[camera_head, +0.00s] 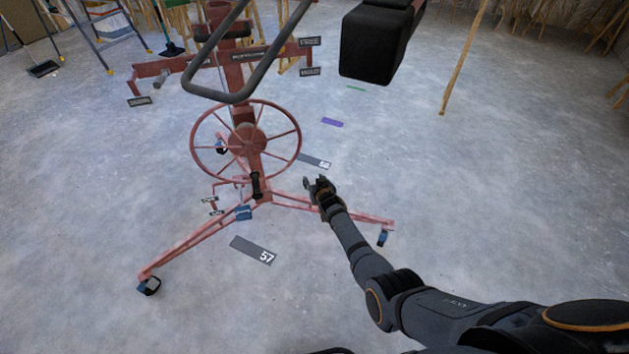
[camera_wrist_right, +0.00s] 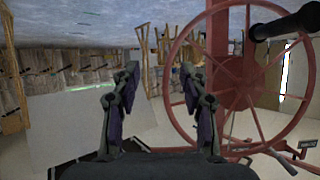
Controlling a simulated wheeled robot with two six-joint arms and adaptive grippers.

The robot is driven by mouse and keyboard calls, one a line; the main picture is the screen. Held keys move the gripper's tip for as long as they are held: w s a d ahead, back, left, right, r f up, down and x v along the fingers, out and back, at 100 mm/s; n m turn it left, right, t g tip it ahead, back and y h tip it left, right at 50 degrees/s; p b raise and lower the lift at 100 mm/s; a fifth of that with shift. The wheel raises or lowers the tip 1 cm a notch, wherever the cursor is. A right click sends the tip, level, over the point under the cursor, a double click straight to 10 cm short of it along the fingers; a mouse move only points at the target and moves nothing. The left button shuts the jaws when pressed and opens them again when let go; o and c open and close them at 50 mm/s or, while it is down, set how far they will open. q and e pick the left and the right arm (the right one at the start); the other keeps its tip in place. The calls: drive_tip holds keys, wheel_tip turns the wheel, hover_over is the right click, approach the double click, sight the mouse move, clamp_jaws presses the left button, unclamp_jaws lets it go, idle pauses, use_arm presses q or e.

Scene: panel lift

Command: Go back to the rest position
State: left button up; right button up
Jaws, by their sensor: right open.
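The red panel lift (camera_head: 245,140) stands on the floor at the left centre of the head view, with a spoked wheel, a grey bar frame on top and spread legs on casters. My right gripper (camera_head: 320,186) is open and empty. In the head view it appears just right of the wheel and above the right leg. In the right wrist view, my right gripper's two fingers (camera_wrist_right: 163,98) are apart with nothing between them. The lift's red wheel (camera_wrist_right: 240,75) and a black handle (camera_wrist_right: 285,22) show to the right of the fingers. My left gripper is not in view.
A black block-like object (camera_head: 376,45) is at the top centre. A floor marker reading 57 (camera_head: 253,250) lies by the lift's legs. A stepladder (camera_head: 105,25) stands back left. A wooden pole (camera_head: 462,60) stands back right. The floor at right is clear.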

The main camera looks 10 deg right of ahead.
idle(0.7)
drive_tip(key=s+d+f+g, duration=0.3)
drive_tip(key=s+f, duration=0.8)
drive_tip(key=s, duration=0.1)
drive_tip(key=s+d+f+g, duration=0.2)
drive_tip(key=s+d+f, duration=0.2)
drive_tip(key=s+f, duration=0.7)
drive_tip(key=s+d+f+g, duration=0.2)
drive_tip(key=s+f, duration=0.1)
drive_tip(key=s, duration=0.9)
drive_tip(key=s+d+f+g+h, duration=0.1)
drive_tip(key=s+d+f+g, duration=0.1)
drive_tip(key=s, duration=1)
drive_tip(key=s+d+f+g+p, duration=0.1)
drive_tip(key=s+d+f+g, duration=0.1)
drive_tip(key=s, duration=1)
wheel_tip(320, 180, down, 2)
drive_tip(key=shift+s+d+f, duration=0.2)
drive_tip(key=shift+d, duration=0.4)
